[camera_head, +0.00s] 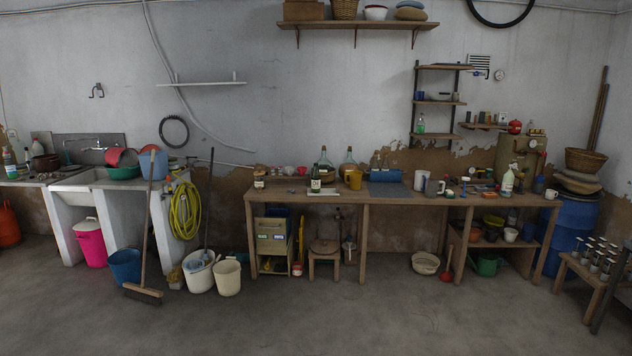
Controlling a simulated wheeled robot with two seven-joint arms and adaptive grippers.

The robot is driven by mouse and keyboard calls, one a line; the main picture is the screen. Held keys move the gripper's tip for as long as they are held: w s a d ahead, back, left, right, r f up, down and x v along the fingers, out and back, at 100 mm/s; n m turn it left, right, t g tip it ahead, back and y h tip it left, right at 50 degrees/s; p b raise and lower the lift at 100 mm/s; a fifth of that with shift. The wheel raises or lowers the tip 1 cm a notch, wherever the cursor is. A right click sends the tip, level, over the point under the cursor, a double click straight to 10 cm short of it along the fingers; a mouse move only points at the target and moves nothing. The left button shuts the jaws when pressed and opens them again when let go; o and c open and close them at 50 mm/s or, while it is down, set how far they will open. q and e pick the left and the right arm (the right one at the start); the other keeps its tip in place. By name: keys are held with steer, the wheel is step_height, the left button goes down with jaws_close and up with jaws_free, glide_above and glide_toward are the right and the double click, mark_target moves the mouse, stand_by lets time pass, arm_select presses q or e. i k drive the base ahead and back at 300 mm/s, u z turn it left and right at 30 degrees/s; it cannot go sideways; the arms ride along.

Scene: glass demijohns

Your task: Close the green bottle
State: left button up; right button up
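On the long wooden workbench (340,199) stands a dark green glass demijohn (326,172) with a narrow neck. Right in front of it is a smaller dark green bottle (315,181) with a pale label. A clearer, pale greenish demijohn (348,163) stands just to the right. All are upright. They are too small and far to tell whether their mouths are open or stoppered. I cannot make out a loose stopper. Neither of my grippers is in view.
A broom (143,293), blue bucket (125,267) and pale bucket (228,279) stand left. A stool (324,250) is under the bench. The floor in front is clear.

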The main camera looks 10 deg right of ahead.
mark_target(315, 178)
steer(key=u, duration=0.1)
steer(key=i, duration=4.8)
steer(key=u, duration=0.65)
steer(key=i, duration=1.6)
steer(key=z, duration=0.1)
